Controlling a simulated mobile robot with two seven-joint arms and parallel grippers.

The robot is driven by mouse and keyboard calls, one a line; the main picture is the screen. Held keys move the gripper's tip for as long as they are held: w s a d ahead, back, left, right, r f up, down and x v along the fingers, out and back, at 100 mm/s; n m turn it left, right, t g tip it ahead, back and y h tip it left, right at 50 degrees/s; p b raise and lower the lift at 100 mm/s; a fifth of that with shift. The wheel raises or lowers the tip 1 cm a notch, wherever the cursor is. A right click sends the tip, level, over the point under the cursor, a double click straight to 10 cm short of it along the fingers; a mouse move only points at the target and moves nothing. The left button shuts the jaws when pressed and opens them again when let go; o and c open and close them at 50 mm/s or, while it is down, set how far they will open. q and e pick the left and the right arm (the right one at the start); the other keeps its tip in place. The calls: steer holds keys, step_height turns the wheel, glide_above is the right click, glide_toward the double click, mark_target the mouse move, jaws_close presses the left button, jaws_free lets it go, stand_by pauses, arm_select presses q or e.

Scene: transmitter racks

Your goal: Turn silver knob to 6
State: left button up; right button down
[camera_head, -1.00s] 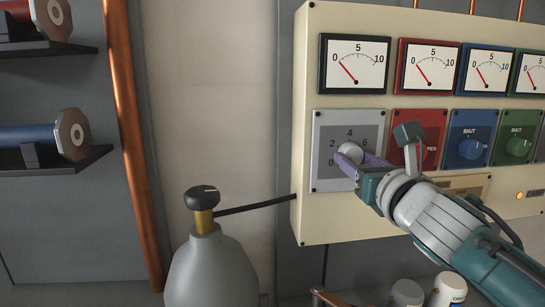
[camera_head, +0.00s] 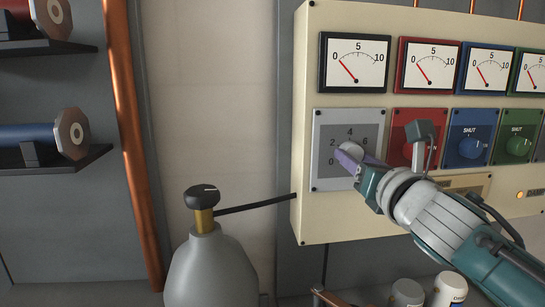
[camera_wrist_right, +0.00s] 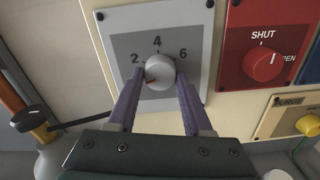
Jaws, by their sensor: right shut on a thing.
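The silver knob (camera_head: 350,151) sits on a grey dial plate (camera_head: 325,178) at the left of the cream panel. In the right wrist view, the silver knob (camera_wrist_right: 160,70) stands below the numbers 2, 4 and 6. A small reddish mark on the knob's face points to the lower left, below the 2. My right gripper (camera_head: 352,156) is shut on the knob from the front. In the wrist view its purple fingers (camera_wrist_right: 158,80) lie on either side of the knob. The fingers partly hide the lower dial. My left gripper is out of view.
Red (camera_head: 407,155), blue (camera_head: 470,149) and green (camera_head: 518,146) knobs sit to the right, close to my arm. Gauges (camera_head: 354,65) line the panel above. A grey bottle with a black-topped valve (camera_head: 202,197) stands at the lower left. White containers (camera_head: 449,290) stand below.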

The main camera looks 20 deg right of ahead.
steer(key=m+b, duration=0.1)
steer(key=m, duration=1.3)
steer(key=shift+r+m, duration=0.1)
steer(key=shift+m, duration=0.2)
steer(key=m, duration=0.4)
steer(key=shift+m, duration=0.3)
steer(key=m, duration=0.3)
steer(key=shift+r+m+p, duration=0.1)
steer(key=shift+m+p, duration=0.2)
steer(key=m, duration=0.3)
steer(key=shift+m, duration=0.3)
steer(key=m+p, duration=0.1)
steer(key=m, duration=0.3)
steer(key=shift+m, duration=1.5)
